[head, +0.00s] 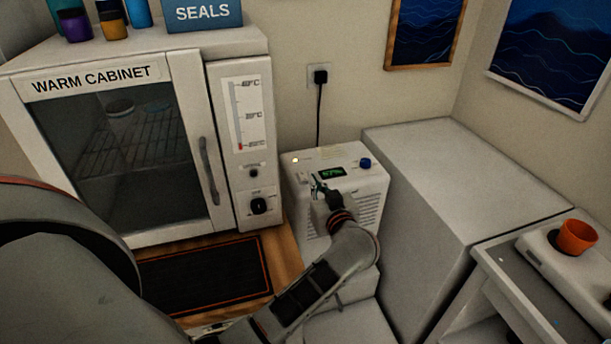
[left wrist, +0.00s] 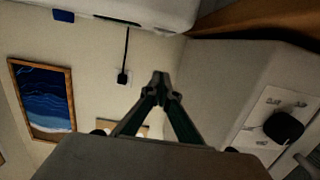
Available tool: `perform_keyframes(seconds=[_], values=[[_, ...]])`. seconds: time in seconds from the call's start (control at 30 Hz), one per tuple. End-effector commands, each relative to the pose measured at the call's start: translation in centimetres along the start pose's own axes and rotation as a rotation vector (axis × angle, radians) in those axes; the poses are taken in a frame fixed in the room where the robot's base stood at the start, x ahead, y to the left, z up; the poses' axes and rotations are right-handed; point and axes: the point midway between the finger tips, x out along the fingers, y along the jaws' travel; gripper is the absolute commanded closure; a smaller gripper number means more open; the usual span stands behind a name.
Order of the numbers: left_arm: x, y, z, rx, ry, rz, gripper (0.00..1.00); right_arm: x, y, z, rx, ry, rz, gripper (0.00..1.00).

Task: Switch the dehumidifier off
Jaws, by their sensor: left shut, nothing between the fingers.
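The dehumidifier (head: 372,187) is a white box between the warm cabinet and a grey block. Its top carries a lit green display (head: 330,172), a blue knob (head: 365,163) and a small bright light (head: 295,160). My left gripper (head: 316,184) is shut and empty at the front edge of this top, left of the display. The head view does not show clearly whether it touches. In the left wrist view the shut fingers (left wrist: 160,78) point up the picture, with the dehumidifier (left wrist: 165,10) at the top edge. A switch cannot be made out clearly near the fingers. My right gripper is not in view.
The warm cabinet (head: 232,150) stands close on the left, with a door handle and black knob (head: 259,205). A cord runs up to a black plug (head: 320,76) in the wall. The grey block (head: 450,180) stands close right. A dark mat (head: 205,275) lies on the floor.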

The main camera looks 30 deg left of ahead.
Motion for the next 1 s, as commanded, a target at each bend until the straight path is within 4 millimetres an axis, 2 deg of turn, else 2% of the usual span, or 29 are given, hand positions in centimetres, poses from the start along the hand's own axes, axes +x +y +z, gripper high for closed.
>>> perform_keyframes(seconds=[0.17, 0.6, 0.7, 0.8, 1.0], values=[[1.8, -0.1, -0.1, 0.003, 0.004, -0.001, 1.00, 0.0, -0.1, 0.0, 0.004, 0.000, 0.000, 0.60], [10.2, -0.1, -0.2, 0.003, 0.004, -0.003, 1.00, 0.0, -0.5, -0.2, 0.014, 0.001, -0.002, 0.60], [10.4, -0.1, 1.7, 0.005, 0.000, -0.002, 1.00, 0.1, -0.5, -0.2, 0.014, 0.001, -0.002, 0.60], [10.7, -0.1, 2.7, 0.004, 0.000, -0.002, 1.00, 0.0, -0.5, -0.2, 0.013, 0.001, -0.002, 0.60], [10.9, -0.1, 3.8, 0.001, 0.001, -0.001, 1.00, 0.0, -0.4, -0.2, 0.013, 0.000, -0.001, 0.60]])
